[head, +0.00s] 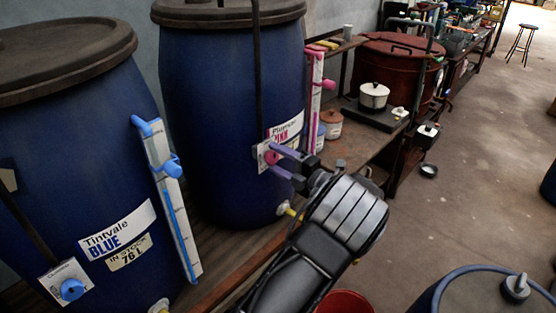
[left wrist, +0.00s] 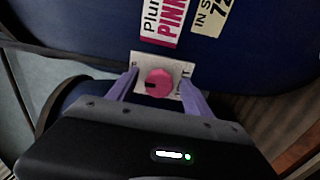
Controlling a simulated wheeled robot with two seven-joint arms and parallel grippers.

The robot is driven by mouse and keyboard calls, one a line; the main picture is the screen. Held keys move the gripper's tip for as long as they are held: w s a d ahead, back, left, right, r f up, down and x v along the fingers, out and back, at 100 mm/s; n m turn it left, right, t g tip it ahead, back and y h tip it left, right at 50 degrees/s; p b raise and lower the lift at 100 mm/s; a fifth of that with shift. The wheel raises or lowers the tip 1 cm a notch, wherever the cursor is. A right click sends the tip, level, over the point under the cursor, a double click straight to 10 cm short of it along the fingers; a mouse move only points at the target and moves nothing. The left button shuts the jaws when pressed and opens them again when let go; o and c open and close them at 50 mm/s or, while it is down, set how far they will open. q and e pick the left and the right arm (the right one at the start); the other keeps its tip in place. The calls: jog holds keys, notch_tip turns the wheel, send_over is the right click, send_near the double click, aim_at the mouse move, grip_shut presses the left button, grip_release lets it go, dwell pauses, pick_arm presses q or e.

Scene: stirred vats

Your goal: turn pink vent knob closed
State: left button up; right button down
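The pink knob (head: 271,158) sits on a white plate low on the front of the blue vat labelled Plum... PINK (head: 220,110). In the left wrist view the knob (left wrist: 159,83) is round, with a dark mark on its left side. Letters on its plate (left wrist: 143,62) are mostly covered or too small to read. My left gripper (head: 283,162) reaches the plate from the right. In the left wrist view its purple fingers (left wrist: 158,78) stand apart, one on each side of the knob, with visible gaps. My right gripper is not in view.
A pink-trimmed gauge (head: 315,100) stands right of the vat, and a yellow-tipped spout (head: 285,209) is below the knob. The Tintvale BLUE vat (head: 70,150) is at left. A red bucket (head: 345,303) is at the bottom. Open floor (head: 480,180) lies to the right.

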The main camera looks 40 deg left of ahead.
pick_arm(q)
jog(key=d+b, duration=0.2)
jog(key=d, duration=0.5)
jog(key=shift+s+d, duration=0.3)
jog(key=shift+d, duration=0.1)
dwell(0.4)
